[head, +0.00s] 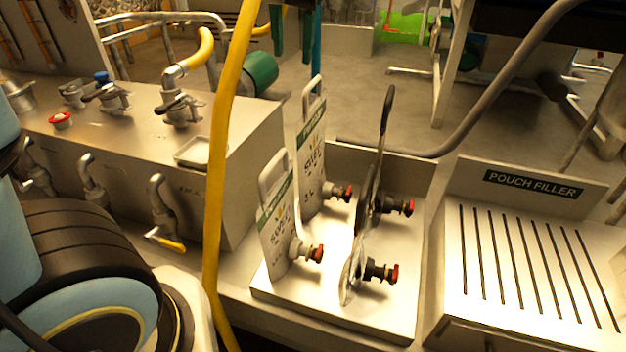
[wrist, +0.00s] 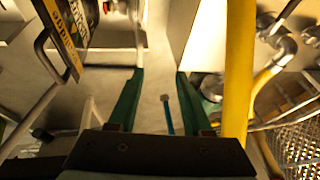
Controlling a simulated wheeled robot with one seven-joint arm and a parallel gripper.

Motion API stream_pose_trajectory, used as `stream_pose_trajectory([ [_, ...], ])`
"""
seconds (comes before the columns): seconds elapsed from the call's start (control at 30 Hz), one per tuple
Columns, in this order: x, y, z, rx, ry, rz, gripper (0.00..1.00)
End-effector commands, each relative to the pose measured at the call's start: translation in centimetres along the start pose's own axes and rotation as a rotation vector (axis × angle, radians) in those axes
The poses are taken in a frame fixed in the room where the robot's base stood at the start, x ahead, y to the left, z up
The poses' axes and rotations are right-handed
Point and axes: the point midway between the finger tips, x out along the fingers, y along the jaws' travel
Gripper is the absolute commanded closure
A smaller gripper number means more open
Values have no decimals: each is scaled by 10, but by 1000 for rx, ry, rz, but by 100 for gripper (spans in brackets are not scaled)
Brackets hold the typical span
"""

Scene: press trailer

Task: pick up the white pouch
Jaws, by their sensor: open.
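Two pale, white-looking pouches with green bands, loop handles and red-capped spouts stand upright in the head view, one in front (head: 276,235) and one behind (head: 312,165). They stand on the left of a shallow metal tray (head: 325,318). I cannot tell which one the task names. My gripper (head: 293,45) shows at the top, its green fingers open and empty, above and apart from the pouches. In the wrist view the open fingers (wrist: 160,82) have only floor and a panel beyond them. A dark, printed, handled item (wrist: 78,28) is at upper left there.
Two more pouches, seen nearly edge-on, stand on the tray's right, one dark-handled (head: 377,165) and one nearer (head: 352,272). A yellow hose (head: 222,150) runs upright left of the tray. A slotted pouch filler (head: 530,265) is at right, a valve bench (head: 130,130) at left.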

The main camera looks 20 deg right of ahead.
Motion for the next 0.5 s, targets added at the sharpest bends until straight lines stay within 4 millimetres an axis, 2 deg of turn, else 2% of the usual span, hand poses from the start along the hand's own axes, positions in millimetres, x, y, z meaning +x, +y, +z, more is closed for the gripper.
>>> stream_pose_trajectory([
  [0.03, -4, 13, -4, 22, 17, 2, 50],
  [0.1, -10, 22, -9, 38, 32, 2, 50],
  [0.23, -12, 29, -13, 49, 41, 0, 50],
  [0.5, 26, 29, -15, 49, 39, -2, 50],
])
